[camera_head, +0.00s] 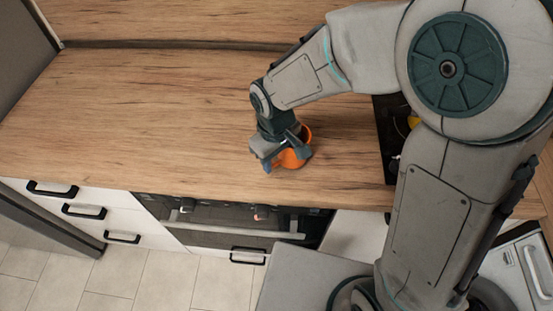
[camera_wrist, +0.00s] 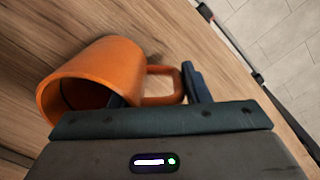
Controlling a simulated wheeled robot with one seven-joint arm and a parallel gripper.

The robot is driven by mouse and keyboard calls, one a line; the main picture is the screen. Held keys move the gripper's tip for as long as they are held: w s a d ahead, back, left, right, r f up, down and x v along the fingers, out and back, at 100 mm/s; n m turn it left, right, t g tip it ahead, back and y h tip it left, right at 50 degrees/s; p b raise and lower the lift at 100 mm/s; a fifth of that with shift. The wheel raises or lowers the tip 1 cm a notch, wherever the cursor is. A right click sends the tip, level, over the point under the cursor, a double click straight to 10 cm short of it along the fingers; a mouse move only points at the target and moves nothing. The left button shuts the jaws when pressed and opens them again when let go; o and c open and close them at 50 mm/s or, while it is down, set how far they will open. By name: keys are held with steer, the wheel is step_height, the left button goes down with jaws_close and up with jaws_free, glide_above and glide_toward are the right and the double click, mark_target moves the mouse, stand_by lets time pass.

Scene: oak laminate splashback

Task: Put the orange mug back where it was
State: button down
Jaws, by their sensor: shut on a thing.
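The orange mug (camera_head: 291,159) is at my gripper (camera_head: 284,161), over the wooden counter near its front edge. My gripper hides part of the mug in the head view. In the wrist view the mug (camera_wrist: 95,75) has its opening facing the lower left and its loop handle (camera_wrist: 163,86) pointing right. My gripper's fingers (camera_wrist: 156,92) stand on either side of the handle side, shut on the mug. I cannot tell whether the mug touches the counter or is slightly above it.
The wooden counter (camera_head: 130,110) is clear to the left. A dark hob (camera_head: 393,140) with a yellow object (camera_head: 413,121) on it lies to the right, partly behind my arm. Below the counter's front edge are an oven (camera_head: 225,218) and white drawers (camera_head: 75,205).

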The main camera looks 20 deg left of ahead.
steer(key=shift+f, duration=1)
steer(key=shift+f, duration=0.15)
steer(key=c, duration=0.8)
jaws_free()
step_height(320, 180, up, 12)
steer(key=shift+s+r, duration=0.1)
steer(key=shift+r, duration=0.05)
steer(key=s+d+r+m+t, duration=0.1)
steer(key=d+m, duration=0.4)
steer(key=d, duration=0.8)
steer(key=s+d+r+m+t, duration=0.2)
steer(key=d+m, duration=0.4)
steer(key=d, duration=0.7)
steer(key=shift+s+d+r, duration=0.15)
steer(key=shift+s+r, duration=0.2)
steer(key=shift+s, duration=0.4)
